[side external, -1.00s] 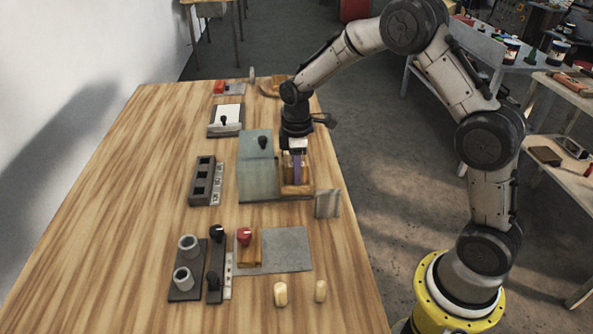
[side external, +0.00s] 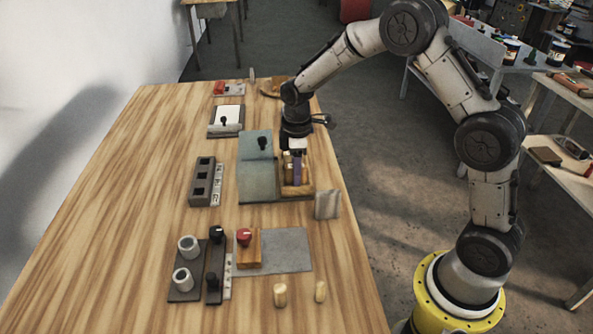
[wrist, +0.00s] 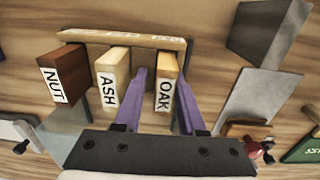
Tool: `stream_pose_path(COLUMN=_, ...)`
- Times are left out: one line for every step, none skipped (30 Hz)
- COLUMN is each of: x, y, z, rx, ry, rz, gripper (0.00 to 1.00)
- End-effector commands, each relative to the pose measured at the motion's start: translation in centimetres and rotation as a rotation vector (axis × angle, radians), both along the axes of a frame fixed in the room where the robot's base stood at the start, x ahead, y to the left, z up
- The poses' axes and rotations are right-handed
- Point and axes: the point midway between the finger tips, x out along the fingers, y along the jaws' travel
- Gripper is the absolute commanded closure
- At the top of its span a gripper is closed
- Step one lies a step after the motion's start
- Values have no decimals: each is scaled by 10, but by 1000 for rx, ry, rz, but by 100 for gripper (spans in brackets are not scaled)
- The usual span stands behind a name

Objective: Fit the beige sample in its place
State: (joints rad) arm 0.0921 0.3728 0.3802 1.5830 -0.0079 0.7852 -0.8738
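In the wrist view, three wooden samples stand in a row in a wooden holder (wrist: 120,38). They are a dark brown one labelled NUT (wrist: 65,72), a pale beige one labelled ASH (wrist: 114,75) and a golden tan one labelled OAK (wrist: 168,67). My gripper (wrist: 160,74) has its purple fingers on either side of OAK, with visible gaps; the left finger is between ASH and OAK. In the side view, my gripper (side external: 296,178) is down at the holder and partly hides the samples. A dark block (side external: 203,178) with several square slots and labels stands left of it.
A small grey upright panel (side external: 328,204) is near the table's right edge. In front are two grey cylinders on a dark base (side external: 174,293), a red knob (side external: 244,237) and two pale pegs. The table's left side is clear.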

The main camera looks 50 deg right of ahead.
Motion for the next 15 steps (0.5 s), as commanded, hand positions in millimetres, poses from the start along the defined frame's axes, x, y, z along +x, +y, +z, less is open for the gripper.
stream_pose_path(x=-8, y=7, z=-16, rx=13, ry=31, rz=-2, gripper=46)
stream_pose_path(x=-8, y=7, z=-15, rx=13, ry=31, rz=-2, gripper=46)
stream_pose_path(x=-8, y=7, z=-15, rx=13, ry=31, rz=-2, gripper=46)
stream_pose_path(x=-8, y=7, z=-14, rx=12, ry=30, rz=-2, gripper=46)
stream_pose_path(x=-7, y=7, z=-12, rx=13, ry=30, rz=-2, gripper=46)
stream_pose_path(x=-8, y=7, z=-9, rx=13, ry=30, rz=-2, gripper=46)
stream_pose_path(x=-8, y=7, z=-6, rx=12, ry=30, rz=-2, gripper=46)
stream_pose_path(x=-8, y=7, z=-2, rx=13, ry=31, rz=-1, gripper=46)
stream_pose_path(x=-7, y=7, z=5, rx=12, ry=29, rz=-1, gripper=46)
stream_pose_path(x=-7, y=7, z=10, rx=12, ry=29, rz=-1, gripper=46)
stream_pose_path(x=-6, y=7, z=17, rx=11, ry=25, rz=-1, gripper=46)
stream_pose_path(x=-6, y=6, z=27, rx=11, ry=23, rz=-1, gripper=46)
stream_pose_path(x=-5, y=6, z=34, rx=11, ry=22, rz=-1, gripper=46)
stream_pose_path(x=-5, y=6, z=41, rx=10, ry=21, rz=-1, gripper=46)
stream_pose_path(x=-5, y=5, z=50, rx=9, ry=21, rz=-1, gripper=46)
